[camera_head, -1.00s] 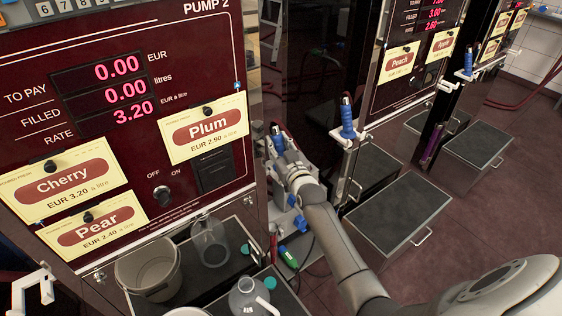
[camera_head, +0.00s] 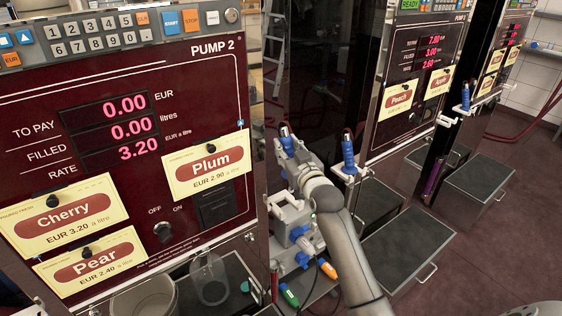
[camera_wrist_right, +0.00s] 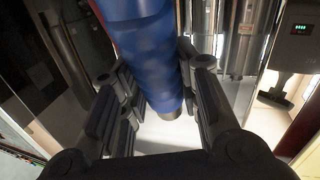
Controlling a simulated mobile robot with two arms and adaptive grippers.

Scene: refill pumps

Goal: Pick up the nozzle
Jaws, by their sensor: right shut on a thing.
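A nozzle with a blue grip (camera_head: 287,142) is held upright in my right gripper (camera_head: 298,162), to the right of the Pump 2 panel. In the right wrist view the blue grip (camera_wrist_right: 143,45) runs between the two black fingers, which are closed around it. Another blue nozzle (camera_head: 348,155) stands in a white holder just right of my gripper. A further blue nozzle (camera_head: 466,97) hangs at the pump farther right. My left gripper is not in view.
The Pump 2 panel (camera_head: 140,190) with price cards fills the left. A bucket (camera_head: 145,298) and a clear container (camera_head: 210,278) stand below it. A dark platform (camera_head: 400,250) sits on the floor right of my arm. Open floor lies at the lower right.

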